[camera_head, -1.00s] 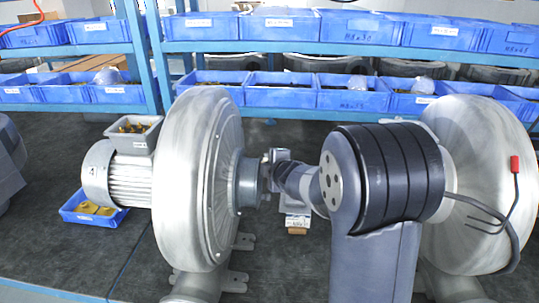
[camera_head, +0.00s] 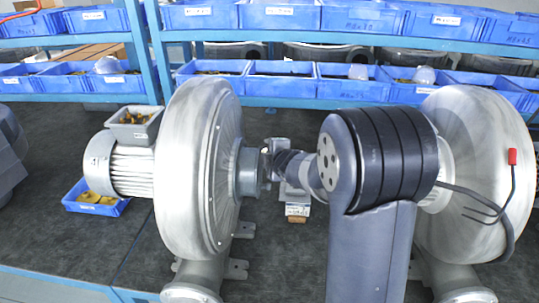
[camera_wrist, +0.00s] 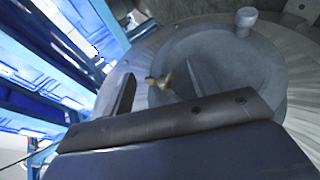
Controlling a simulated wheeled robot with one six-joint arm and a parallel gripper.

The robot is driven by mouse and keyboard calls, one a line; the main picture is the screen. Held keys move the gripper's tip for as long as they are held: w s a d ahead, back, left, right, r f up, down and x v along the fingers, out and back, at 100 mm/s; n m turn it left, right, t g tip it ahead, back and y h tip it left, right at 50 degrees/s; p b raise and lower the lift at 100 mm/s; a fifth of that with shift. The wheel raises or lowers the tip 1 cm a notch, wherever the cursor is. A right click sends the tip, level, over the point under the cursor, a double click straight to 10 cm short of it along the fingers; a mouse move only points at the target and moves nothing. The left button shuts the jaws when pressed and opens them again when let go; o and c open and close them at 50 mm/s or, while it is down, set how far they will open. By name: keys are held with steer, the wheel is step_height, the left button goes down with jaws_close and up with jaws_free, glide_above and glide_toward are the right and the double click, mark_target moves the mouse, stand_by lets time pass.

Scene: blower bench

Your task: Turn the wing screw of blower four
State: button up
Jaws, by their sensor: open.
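Blower four (camera_head: 205,190) is the large silver casing at left in the head view, with a "4" on its motor end (camera_head: 97,170). A grey round cover (camera_wrist: 225,65) fills the upper right of the wrist view. The small brass wing screw (camera_wrist: 161,80) sits on that cover, left of its middle. My gripper (camera_wrist: 163,88) is open, with a dark finger left of the wing screw and a grey edge to its right. In the head view my gripper (camera_head: 270,165) is at the blower's inlet side; I cannot make out the wing screw or any contact there.
A second blower (camera_head: 485,150) stands at right behind my arm, with a red-tipped cable (camera_head: 512,157). A blue shelf (camera_head: 230,36) with blue bins runs along the back. A small bin (camera_head: 95,206) with yellow parts lies by the motor.

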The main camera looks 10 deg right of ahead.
steer(key=p+v, duration=0.1)
steer(key=v, duration=0.9)
steer(key=shift+s+r, duration=0.2)
steer(key=shift+s, duration=0.15)
